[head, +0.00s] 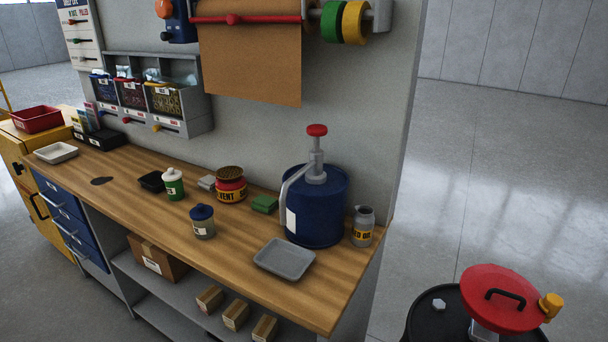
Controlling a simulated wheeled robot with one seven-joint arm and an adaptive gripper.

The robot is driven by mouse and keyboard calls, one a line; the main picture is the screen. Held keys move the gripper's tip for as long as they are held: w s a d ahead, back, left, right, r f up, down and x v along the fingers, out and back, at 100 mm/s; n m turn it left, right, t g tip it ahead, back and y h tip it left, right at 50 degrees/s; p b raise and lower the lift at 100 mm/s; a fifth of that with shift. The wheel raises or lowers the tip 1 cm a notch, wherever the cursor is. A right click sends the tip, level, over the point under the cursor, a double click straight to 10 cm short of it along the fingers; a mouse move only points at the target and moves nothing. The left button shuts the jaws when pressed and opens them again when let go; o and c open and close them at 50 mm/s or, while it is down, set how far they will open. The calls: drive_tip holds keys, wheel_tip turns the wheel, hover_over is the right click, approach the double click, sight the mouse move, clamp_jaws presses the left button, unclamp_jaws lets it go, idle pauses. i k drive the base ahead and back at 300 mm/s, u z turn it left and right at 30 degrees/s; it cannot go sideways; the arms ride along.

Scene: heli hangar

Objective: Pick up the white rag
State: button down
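A small pale, folded-looking item (207,183), which may be the white rag, lies on the wooden workbench (130,180). It sits between the green bottle with a white cap (173,184) and the round red and yellow labelled container (231,184). It is too small to tell for sure that it is cloth. A similar green folded item (265,204) lies to the right of that container. My gripper is not in view.
A blue drum with a red-topped pump (316,205), a grey bottle (363,227), a clear jar with a blue lid (202,221) and a grey tray (284,259) stand on the bench. Floor at right is open.

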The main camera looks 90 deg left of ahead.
sight(207, 182)
drive_tip(key=z, duration=1.15)
drive_tip(key=i, duration=0.8)
drive_tip(key=u, duration=4.8)
drive_tip(key=i, duration=0.5)
